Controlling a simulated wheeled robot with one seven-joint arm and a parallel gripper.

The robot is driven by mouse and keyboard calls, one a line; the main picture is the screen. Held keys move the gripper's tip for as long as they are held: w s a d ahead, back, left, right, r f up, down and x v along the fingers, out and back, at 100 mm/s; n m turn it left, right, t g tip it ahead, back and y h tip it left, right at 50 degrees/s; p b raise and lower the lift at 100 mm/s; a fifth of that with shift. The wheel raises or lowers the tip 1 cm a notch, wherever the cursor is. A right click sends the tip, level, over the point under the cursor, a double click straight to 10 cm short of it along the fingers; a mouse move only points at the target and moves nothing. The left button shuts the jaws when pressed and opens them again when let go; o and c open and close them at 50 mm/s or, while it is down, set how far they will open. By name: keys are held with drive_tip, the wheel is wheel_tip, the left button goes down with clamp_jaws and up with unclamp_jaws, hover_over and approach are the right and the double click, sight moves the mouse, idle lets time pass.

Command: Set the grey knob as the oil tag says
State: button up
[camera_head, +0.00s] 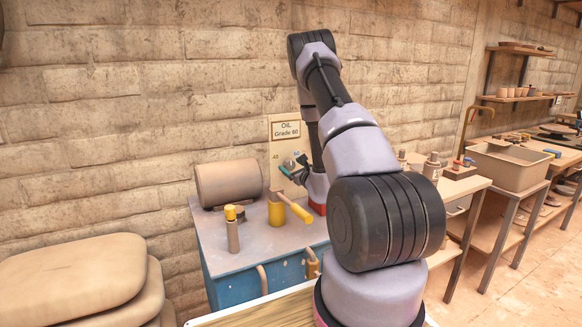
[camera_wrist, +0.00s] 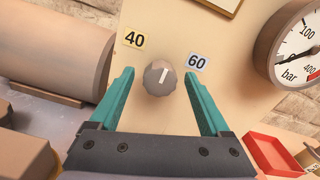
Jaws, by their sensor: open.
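The grey knob (camera_wrist: 159,79) sits on a cream panel (camera_wrist: 150,20) in the wrist view. Its white mark points up and slightly right, between a yellow-edged 40 label (camera_wrist: 133,39) and a blue-edged 60 label (camera_wrist: 197,62). My gripper (camera_wrist: 159,74) is open, its two teal fingers on either side of the knob in the picture, with gaps showing; I cannot tell its distance from the knob. In the head view my gripper (camera_head: 290,166) is at the panel and the knob is not clearly visible. The oil tag (camera_head: 286,130) above seems to read "OIL Grade 60"; the digits are small.
A brown cylinder (camera_head: 228,183) lies left of the panel on the blue bench (camera_head: 240,262). A yellow-topped bottle (camera_head: 232,228) and a yellow cup (camera_head: 277,213) stand in front. A pressure gauge (camera_wrist: 299,45) and a red tray (camera_wrist: 280,155) are at right in the wrist view.

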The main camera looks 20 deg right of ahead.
drive_tip(key=shift+w, duration=0.3)
clamp_jaws()
drive_tip(key=shift+m, duration=0.3)
drive_tip(key=m, duration=0.5)
drive_tip(key=shift+d, duration=0.2)
drive_tip(key=m, duration=0.6)
drive_tip(key=shift+f, duration=0.1)
